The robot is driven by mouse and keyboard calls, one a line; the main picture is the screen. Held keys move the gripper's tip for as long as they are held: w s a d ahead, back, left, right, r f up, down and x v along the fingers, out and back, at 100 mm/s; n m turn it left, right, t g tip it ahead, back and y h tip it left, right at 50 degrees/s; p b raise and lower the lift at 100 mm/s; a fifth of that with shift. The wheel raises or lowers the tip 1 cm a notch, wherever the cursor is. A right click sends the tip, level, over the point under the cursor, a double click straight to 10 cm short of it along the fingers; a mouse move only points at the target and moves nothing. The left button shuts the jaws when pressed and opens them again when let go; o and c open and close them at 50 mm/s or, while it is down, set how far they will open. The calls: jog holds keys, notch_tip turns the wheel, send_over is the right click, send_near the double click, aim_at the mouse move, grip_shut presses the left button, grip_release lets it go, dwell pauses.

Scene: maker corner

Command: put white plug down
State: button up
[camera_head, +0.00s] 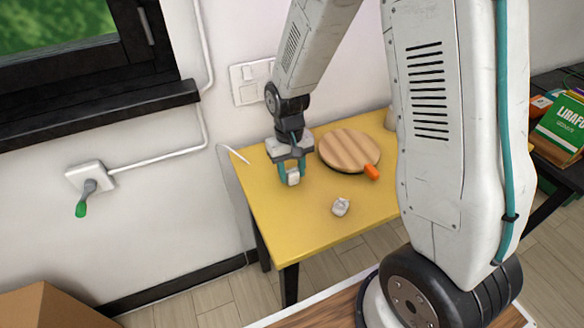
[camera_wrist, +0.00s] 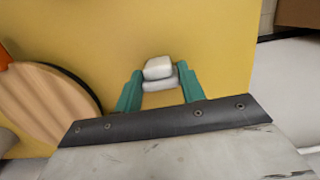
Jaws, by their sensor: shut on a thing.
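A white plug (camera_wrist: 158,69) is between the green fingers of my gripper (camera_wrist: 158,88) in the wrist view. In the head view the white plug (camera_head: 293,178) shows at the fingertips of my gripper (camera_head: 292,172), over the left part of the yellow table (camera_head: 270,215). My gripper is shut on it. Whether the plug touches the tabletop, I cannot tell. A second small white object (camera_head: 341,206) lies on the table to the right, nearer the front edge.
A white cord (camera_head: 235,154) lies at the table's left back corner. A wall socket (camera_head: 250,80) is behind. The table's front left is clear.

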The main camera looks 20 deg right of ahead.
jog(key=o, duration=1.1)
jog(key=shift+c, duration=0.2)
jog(key=shift+r, duration=0.15)
notch_tip(320, 180, up, 12)
jog(key=w, duration=0.1)
jog(key=s+d+r+t, duration=0.1)
jog(key=s+r, duration=0.5)
jog(key=s, duration=0.6)
jog(key=s+d+r+t, duration=0.1)
jog(key=s+d+r, duration=0.1)
jog(key=s+r, duration=0.5)
jog(key=s, duration=0.4)
jog(key=shift+s+t, duration=0.3)
jog(key=shift+s, duration=0.1)
jog(key=shift+d, duration=0.1)
